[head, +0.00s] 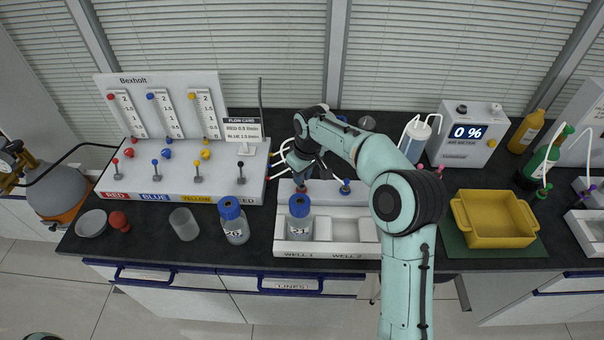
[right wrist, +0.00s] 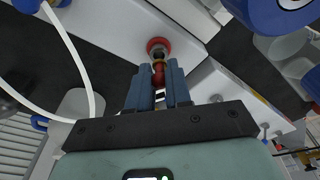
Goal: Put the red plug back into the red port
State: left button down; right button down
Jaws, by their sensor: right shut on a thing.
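My right gripper (head: 303,168) reaches down over the back of the white well rack (head: 283,247), above its red port (head: 301,188). In the right wrist view its two blue-grey fingers (right wrist: 157,80) are shut on the red plug (right wrist: 158,73). The red port (right wrist: 158,44) lies just beyond the fingertips, in line with the plug. I cannot tell whether the plug touches or enters it. The plug is hidden by the gripper in the head view. My left gripper is not in view.
A blue-capped bottle (head: 300,228) stands in well 1, in front of the red port. A blue port (head: 345,188) is to the right. White tubes run close to the gripper. Another bottle (head: 233,225), the flow panel (head: 180,185) and a yellow bin (head: 492,222) stand around.

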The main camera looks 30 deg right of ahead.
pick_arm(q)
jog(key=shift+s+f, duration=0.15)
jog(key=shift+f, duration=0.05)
pick_arm(e)
jog(key=shift+f, duration=0.95)
dwell(0.9)
dwell(0.4)
jog(key=c, duration=1)
grip_release()
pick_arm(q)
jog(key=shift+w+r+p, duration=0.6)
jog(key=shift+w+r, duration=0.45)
pick_arm(e)
jog(key=r, duration=0.4)
jog(key=s+r, duration=0.1)
jog(key=r, duration=0.4)
jog(key=s+r, duration=0.1)
jog(key=r, duration=0.3)
jog(key=shift+d+r, duration=0.15)
jog(key=shift+d, duration=0.05)
